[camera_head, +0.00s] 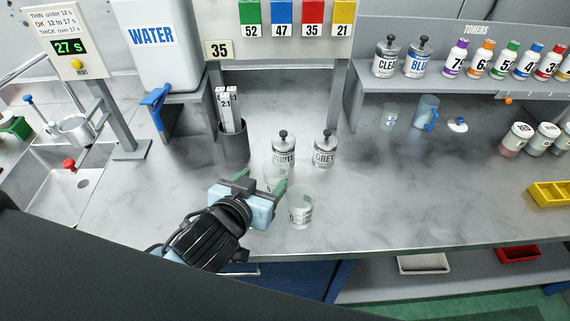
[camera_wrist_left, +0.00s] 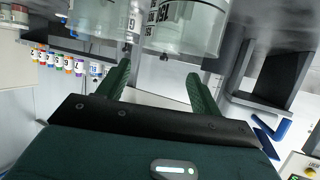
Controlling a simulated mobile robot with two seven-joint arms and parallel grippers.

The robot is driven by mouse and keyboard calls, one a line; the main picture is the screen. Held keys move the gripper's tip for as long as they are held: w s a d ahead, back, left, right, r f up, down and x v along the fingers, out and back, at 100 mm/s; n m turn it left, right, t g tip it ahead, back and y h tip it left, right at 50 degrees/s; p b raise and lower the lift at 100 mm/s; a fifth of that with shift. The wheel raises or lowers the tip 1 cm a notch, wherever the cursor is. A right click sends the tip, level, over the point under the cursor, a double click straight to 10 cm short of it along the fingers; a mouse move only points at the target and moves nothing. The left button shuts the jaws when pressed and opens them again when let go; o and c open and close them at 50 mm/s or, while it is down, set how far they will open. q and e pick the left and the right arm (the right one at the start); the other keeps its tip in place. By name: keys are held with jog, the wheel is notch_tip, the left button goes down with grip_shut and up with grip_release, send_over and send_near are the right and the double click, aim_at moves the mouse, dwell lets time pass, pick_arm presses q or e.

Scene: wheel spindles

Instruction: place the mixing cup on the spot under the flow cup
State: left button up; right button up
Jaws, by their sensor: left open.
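Two clear cups with printed scales stand on the grey bench: one (camera_head: 275,172) just beyond my left gripper (camera_head: 262,184), the other (camera_head: 301,208) to its right, nearer the front edge. I cannot tell which is the mixing cup. My left gripper is open, its green fingers apart and nothing gripped. In the left wrist view, two clear vessels (camera_wrist_left: 188,25) show at the top, beyond the gripper (camera_wrist_left: 160,74). A small metal cup (camera_head: 76,130), perhaps the flow cup, is by the sink at the left; the spot under it is not clear. My right gripper is out of view.
PRIMER (camera_head: 284,150) and GREY (camera_head: 324,150) cans stand behind the cups. A dark holder (camera_head: 234,146) with sticks is to their left. A timer panel (camera_head: 66,46) and a WATER container (camera_head: 160,48) stand at back left. The bench's right middle is clear.

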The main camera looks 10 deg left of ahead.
aim_at(280, 163)
pick_arm(q)
jog(key=shift+x, duration=1)
jog(key=shift+w+f, duration=0.25)
jog(key=shift+w, duration=0.1)
jog(key=shift+f+x, duration=0.25)
jog(key=shift+x, duration=2)
jog(key=shift+s, duration=0.1)
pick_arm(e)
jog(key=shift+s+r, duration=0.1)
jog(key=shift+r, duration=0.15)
